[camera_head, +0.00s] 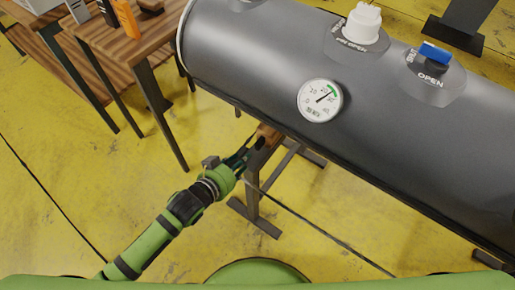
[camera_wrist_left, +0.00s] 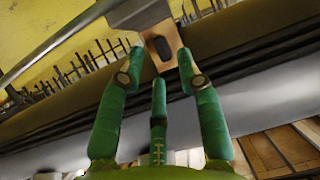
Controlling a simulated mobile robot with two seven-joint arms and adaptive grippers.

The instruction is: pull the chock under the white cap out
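A small brown wooden chock (camera_head: 269,132) is under the near lower edge of the tube, on a metal stand. In the left wrist view the chock (camera_wrist_left: 174,34) has a dark slot in its face. My left gripper (camera_head: 249,152) reaches it from the near side. In the wrist view its green fingers (camera_wrist_left: 160,66) lean in, with fingertips against both sides of the chock. The chock's far part is hidden. My right gripper is not in view.
A blue valve (camera_head: 434,54) marked OPEN and a round pressure gauge (camera_head: 320,100) are on the tube. A wooden table (camera_head: 135,35) with items stands at the upper left. The dark stand (camera_head: 253,205) has feet beside my arm. The yellow floor in front is clear.

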